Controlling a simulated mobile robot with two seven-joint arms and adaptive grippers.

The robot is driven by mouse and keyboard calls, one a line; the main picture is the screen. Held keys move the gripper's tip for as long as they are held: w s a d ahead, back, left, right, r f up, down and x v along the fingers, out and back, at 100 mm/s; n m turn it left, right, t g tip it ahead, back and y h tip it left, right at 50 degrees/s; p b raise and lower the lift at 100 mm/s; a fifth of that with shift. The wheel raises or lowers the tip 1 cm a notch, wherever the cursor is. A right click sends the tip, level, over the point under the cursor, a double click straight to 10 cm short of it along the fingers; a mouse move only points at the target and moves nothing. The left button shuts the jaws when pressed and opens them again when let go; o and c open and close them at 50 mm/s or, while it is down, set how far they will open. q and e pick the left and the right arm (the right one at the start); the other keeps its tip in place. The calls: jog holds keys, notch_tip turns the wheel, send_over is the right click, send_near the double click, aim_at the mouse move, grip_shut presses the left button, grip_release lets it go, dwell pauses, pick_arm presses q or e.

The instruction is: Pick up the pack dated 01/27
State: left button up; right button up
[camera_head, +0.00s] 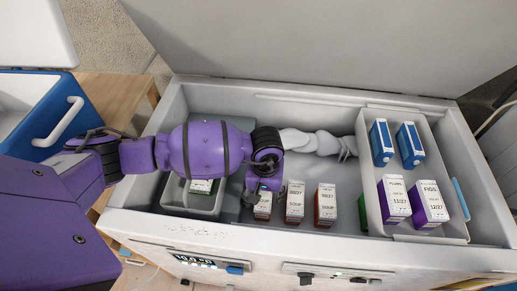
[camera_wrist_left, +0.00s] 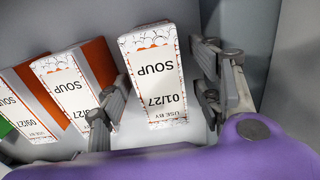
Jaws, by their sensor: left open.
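The pack dated 01/27 (camera_wrist_left: 154,75) is a white-faced soup box with an orange side, its label upside down in the left wrist view. My left gripper (camera_wrist_left: 160,100) is open, with one finger on each side of this pack; I cannot tell whether they touch it. In the head view my left gripper (camera_head: 264,186) is over the leftmost of three soup packs (camera_head: 262,208) in the chest, partly hiding it. Beside it in the wrist view are another soup pack (camera_wrist_left: 68,85), its date partly hidden by a finger, and one dated 09/27 (camera_wrist_left: 22,108).
A pale bin (camera_head: 459,236) at the chest's right holds two blue packs and purple packs dated 11/27 and 12/27. A grey bin (camera_head: 170,198) stands at the left. A pale lumpy object (camera_head: 318,142) lies behind the soup packs. The chest's front wall (camera_head: 330,240) is close.

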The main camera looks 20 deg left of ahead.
pick_arm(q)
jog(key=shift+w+f, duration=0.1)
jog(key=shift+f, duration=0.55)
jog(key=shift+r, duration=0.1)
jog(key=c, duration=1.5)
